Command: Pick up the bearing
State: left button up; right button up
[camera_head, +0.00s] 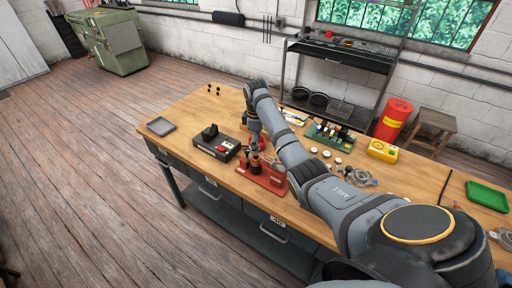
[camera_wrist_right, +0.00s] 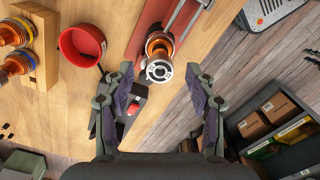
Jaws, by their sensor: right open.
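A silver ring-shaped part that looks like the bearing (camera_wrist_right: 159,71) sits at the end of a copper-orange part held at the red fixture (camera_wrist_right: 163,27). The red fixture also shows near the table's front edge in the head view (camera_head: 273,184). My right gripper (camera_wrist_right: 160,70) is open, with one finger on each side of the ring in the wrist view. I cannot tell how far the fingertips are from it in depth. In the head view, my right gripper (camera_head: 254,146) hangs over the fixture and partly hides it. My left gripper is not in view.
A black box (camera_head: 210,145) stands just left of the fixture, and a grey tray (camera_head: 160,126) lies at the table's left corner. A red bowl (camera_wrist_right: 82,57) and copper-wound parts in a wooden stand (camera_wrist_right: 43,75) are nearby. A yellow device (camera_head: 382,151) lies further right.

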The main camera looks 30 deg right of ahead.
jog(key=shift+f, duration=0.3)
grip_shut()
jog(key=shift+r, duration=0.1)
